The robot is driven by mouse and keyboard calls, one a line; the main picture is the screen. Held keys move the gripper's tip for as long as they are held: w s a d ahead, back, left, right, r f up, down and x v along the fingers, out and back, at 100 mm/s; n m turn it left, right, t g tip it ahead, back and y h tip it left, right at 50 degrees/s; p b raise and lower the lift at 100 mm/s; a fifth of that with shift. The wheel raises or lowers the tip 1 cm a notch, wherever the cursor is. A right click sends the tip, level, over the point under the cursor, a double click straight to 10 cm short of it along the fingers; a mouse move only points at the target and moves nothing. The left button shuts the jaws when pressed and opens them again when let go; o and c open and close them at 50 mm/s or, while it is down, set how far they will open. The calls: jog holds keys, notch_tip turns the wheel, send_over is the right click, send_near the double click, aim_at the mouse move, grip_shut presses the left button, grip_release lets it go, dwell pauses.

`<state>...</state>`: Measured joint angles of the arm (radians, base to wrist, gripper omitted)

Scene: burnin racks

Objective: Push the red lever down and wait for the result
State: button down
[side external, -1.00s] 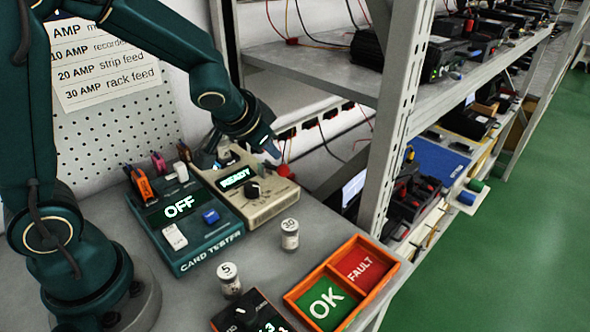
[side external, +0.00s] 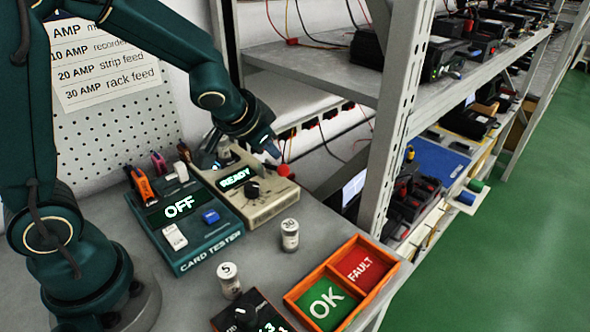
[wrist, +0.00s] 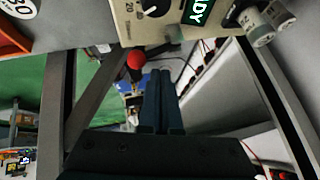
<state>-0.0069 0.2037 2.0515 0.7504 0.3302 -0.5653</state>
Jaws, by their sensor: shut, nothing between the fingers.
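The red lever's round knob (side external: 283,170) sticks out at the right end of a beige tester (side external: 268,211) whose screen reads READY. The knob also shows in the wrist view (wrist: 136,60), beyond the edge of the tester. My gripper (side external: 272,150) is shut and empty. In the side view its tips are just above and slightly left of the knob. In the wrist view the shut fingers (wrist: 160,76) are right of the knob, with a small gap in the picture. I cannot tell whether they touch it. The lever's stem is mostly hidden.
A teal card tester (side external: 212,250) reading OFF stands left of the beige one. Two labelled cylinders, 30 (side external: 290,236) and 5 (side external: 229,282), stand in front. An orange tray (side external: 298,293) has OK and FAULT compartments. A grey rack post (side external: 393,130) rises right of the lever.

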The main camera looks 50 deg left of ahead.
dwell(0.7)
jog(key=shift+d+f, duration=0.1)
jog(key=shift+f, duration=0.35)
jog(key=shift+d+f, duration=0.25)
jog(key=shift+f, duration=0.65)
dwell(0.9)
jog(key=shift+a+r, duration=0.2)
jog(key=shift+r, duration=0.5)
jog(key=shift+a+r, duration=0.15)
jog(key=shift+r, duration=0.5)
jog(key=r, duration=0.2)
jog(key=a+r, duration=0.1)
jog(key=r, duration=0.2)
jog(key=shift+a, duration=0.15)
